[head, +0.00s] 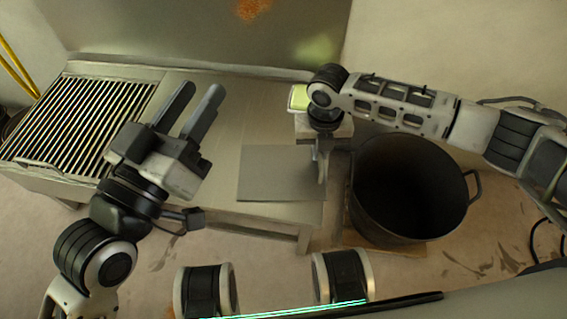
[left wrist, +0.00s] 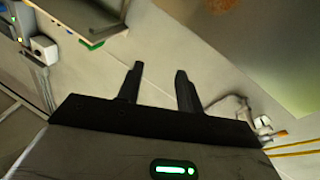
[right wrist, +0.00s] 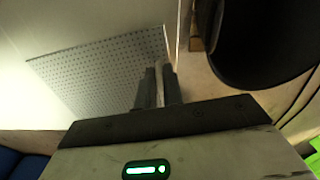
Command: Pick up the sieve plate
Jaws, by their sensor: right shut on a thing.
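The sieve plate (head: 275,175) is a thin grey square at the right end of the metal table. Its fine holes show in the right wrist view (right wrist: 100,72). My right gripper (head: 321,178) points down at the plate's right edge, shut on it; the right wrist view shows its fingers (right wrist: 158,85) close together there. Whether the plate is lifted off the table I cannot tell. My left gripper (head: 203,92) is open and empty above the table, left of the plate. Its spread fingers also show in the left wrist view (left wrist: 158,80).
A large dark pot (head: 385,225) stands right of the table, close to my right gripper. A slatted rack (head: 75,125) fills the table's left end. A metal back panel (head: 200,35) rises behind. A small object with a green top (head: 299,97) sits behind the plate.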

